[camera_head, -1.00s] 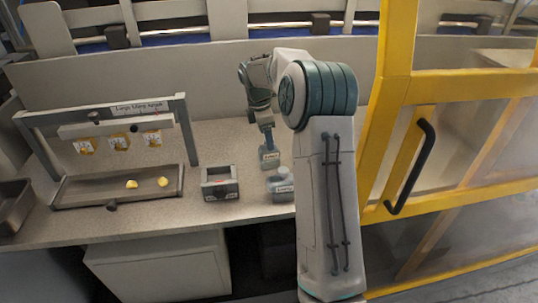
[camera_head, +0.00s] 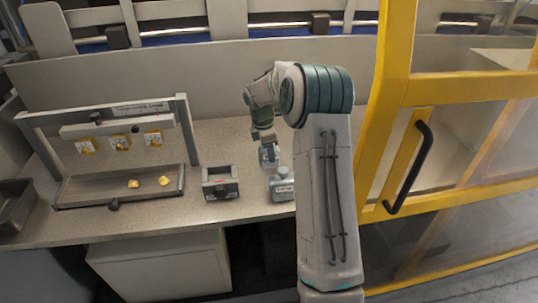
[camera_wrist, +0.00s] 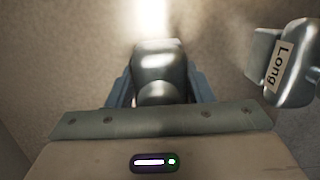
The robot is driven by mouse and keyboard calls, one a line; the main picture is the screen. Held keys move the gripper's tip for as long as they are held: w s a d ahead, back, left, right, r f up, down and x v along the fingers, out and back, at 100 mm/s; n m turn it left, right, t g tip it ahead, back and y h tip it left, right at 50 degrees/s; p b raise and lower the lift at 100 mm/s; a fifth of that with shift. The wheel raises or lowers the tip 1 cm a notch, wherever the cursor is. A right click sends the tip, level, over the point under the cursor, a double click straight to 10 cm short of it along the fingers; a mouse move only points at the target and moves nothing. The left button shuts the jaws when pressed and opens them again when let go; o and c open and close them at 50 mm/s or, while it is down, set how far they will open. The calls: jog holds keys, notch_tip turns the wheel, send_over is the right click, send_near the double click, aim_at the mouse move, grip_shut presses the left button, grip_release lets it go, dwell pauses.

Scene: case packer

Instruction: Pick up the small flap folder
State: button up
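A small grey-metal, block-like tool, which I take for the small flap folder, stands on the counter between the fingers of my gripper (camera_head: 268,152). In the wrist view the tool (camera_wrist: 160,72) lies between the two blue-grey fingers, one on each side. The fingers are spread around it; whether they touch it is not clear. Its label is not readable now. A similar tool labelled "Long" (camera_head: 281,186) stands just in front and to the right; it also shows at the right in the wrist view (camera_wrist: 291,65), apart from my gripper.
A dark open-topped box (camera_head: 220,188) stands left of the tools. Farther left are a grey frame (camera_head: 190,130) with yellow-marked cards and a tray (camera_head: 85,203) with yellow pieces. A yellow-framed door (camera_head: 395,90) stands at right. The counter behind the tools is clear.

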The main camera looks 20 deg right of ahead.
jog(key=shift+c, duration=1)
jog(key=shift+r, duration=0.15)
